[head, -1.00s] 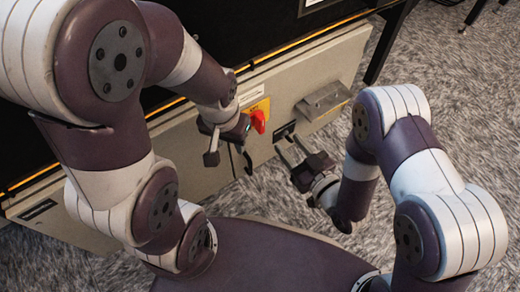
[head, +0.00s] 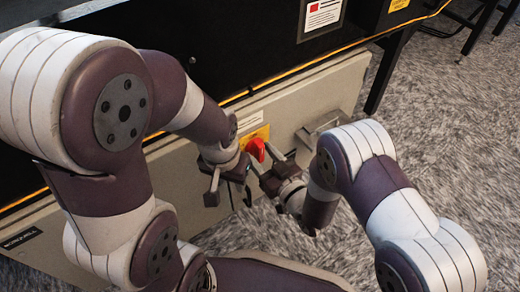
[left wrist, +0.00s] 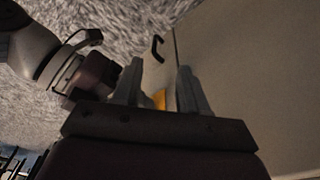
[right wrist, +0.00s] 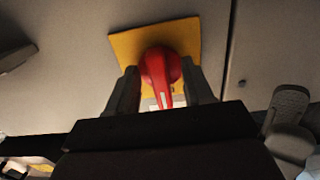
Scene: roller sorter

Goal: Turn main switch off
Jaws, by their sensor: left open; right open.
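The main switch is a red rotary knob (head: 256,149) on a yellow plate (head: 258,132) on the front of the beige cabinet. In the right wrist view the red knob (right wrist: 162,76) sits between the fingers of my right gripper (right wrist: 164,92), with the yellow plate (right wrist: 126,48) behind it. My right gripper (head: 264,172) is open, just below the knob in the head view; I cannot tell whether it touches. My left gripper (head: 226,182) is open and empty, left of the knob. In the left wrist view only a bit of yellow (left wrist: 159,98) shows between its fingers.
The beige cabinet (head: 330,90) runs under a black machine body. A grey metal bracket (head: 318,130) sticks out right of the switch. A dark handle (left wrist: 158,48) shows on the cabinet in the left wrist view. Carpet lies open at the right (head: 440,120).

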